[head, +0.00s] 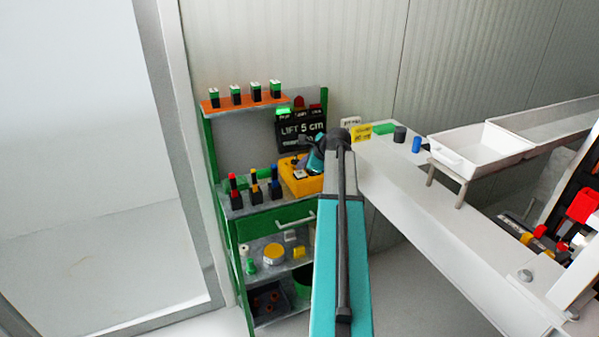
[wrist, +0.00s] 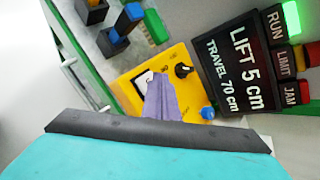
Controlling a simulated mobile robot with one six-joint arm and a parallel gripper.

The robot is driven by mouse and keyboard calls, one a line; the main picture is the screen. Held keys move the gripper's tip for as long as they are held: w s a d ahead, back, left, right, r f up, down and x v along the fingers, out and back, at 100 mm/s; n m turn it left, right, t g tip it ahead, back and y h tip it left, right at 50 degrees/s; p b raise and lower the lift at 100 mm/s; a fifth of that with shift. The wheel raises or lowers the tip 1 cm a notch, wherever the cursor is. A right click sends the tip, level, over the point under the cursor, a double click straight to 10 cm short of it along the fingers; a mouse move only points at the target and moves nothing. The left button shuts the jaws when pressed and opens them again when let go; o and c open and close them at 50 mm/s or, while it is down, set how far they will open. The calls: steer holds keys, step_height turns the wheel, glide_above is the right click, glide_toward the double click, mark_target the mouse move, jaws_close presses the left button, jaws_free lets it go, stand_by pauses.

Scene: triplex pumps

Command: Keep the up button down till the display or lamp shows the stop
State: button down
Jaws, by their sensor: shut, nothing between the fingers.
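A yellow control box (wrist: 175,62) carries a white plate (wrist: 143,80), a black knob (wrist: 183,71) and a blue button (wrist: 208,112); the box (head: 292,182) also shows on the green shelf unit in the head view. My gripper (wrist: 155,82) is shut and empty, its grey-purple fingers over the white plate. Whether they touch or press a button there I cannot tell; the up button is not clearly visible. The black display (wrist: 237,68) reads "LIFT 5 cm, TRAVEL 70 cm". The RUN lamp (wrist: 291,18) glows bright green. The LIMIT lamp (wrist: 313,53) and JAM lamp (wrist: 304,90) look dull.
Several black blocks with coloured tops (head: 255,185) stand left of the box on the same shelf. An orange shelf (head: 245,101) with more blocks is above. A white beam (head: 430,205) with a white tray (head: 470,150) lies to the right.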

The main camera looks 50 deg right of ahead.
mark_target(303, 174)
steer(key=shift+r, duration=0.3)
steer(key=shift+r+p, duration=1.95)
steer(key=shift+r, duration=0.5)
steer(key=shift+s+f, duration=0.1)
steer(key=shift+s, duration=0.05)
